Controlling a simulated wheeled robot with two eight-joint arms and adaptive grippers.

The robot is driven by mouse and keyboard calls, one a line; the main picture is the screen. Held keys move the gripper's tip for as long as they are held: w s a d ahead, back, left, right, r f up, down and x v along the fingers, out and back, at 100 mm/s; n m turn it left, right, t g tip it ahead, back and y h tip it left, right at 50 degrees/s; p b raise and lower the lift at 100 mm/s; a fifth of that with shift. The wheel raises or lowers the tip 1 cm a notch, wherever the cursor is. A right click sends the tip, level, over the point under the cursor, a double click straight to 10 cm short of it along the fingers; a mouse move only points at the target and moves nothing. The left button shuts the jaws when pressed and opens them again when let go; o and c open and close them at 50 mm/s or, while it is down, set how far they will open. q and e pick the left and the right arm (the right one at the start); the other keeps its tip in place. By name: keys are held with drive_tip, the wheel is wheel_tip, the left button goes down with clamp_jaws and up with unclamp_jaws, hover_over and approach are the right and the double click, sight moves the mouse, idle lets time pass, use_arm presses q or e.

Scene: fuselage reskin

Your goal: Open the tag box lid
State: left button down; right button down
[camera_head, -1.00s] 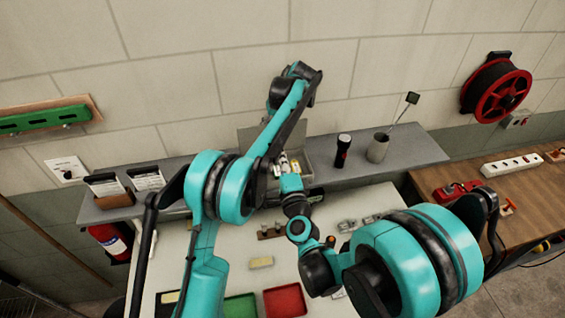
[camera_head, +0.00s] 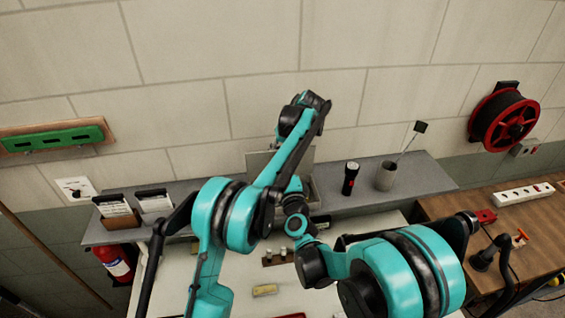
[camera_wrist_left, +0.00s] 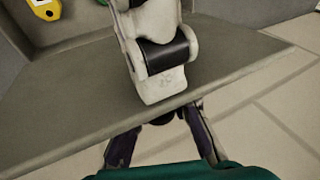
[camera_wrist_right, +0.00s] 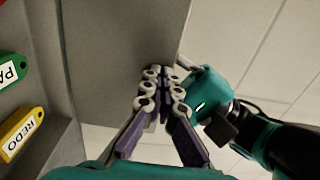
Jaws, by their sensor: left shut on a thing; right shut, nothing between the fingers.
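The grey tag box (camera_head: 314,190) stands on the wall shelf, with its lid (camera_head: 258,163) raised against the wall side, partly behind my left arm. In the left wrist view the lid (camera_wrist_left: 85,105) crosses the picture as a flat grey panel. My left gripper (camera_wrist_left: 163,85) is at its edge and appears shut on it, with a pale, black-banded finger part before the panel and purple links beyond the edge. My right gripper (camera_wrist_right: 160,85) is shut and empty, its tips close against the lid (camera_wrist_right: 115,50); contact is unclear. A green tag (camera_wrist_right: 12,72) and a yellow REDO tag (camera_wrist_right: 22,135) show inside the box.
A black flashlight (camera_head: 350,178) and a grey cup (camera_head: 386,176) with a mirror stick stand right of the box. Card holders (camera_head: 118,212) stand on the shelf's left. My arms crowd together before the box. The shelf (camera_head: 425,175) is clear at its right end.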

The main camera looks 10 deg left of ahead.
use_arm(q)
drive_tip(key=shift+d+f, duration=0.15)
use_arm(e)
drive_tip(key=shift+w+a, duration=0.2)
drive_tip(key=shift+w, duration=0.35)
use_arm(q)
drive_tip(key=c, duration=1.5)
unclamp_jaws()
drive_tip(key=shift+s+d, duration=0.1)
use_arm(e)
drive_tip(key=shift+d, duration=0.1)
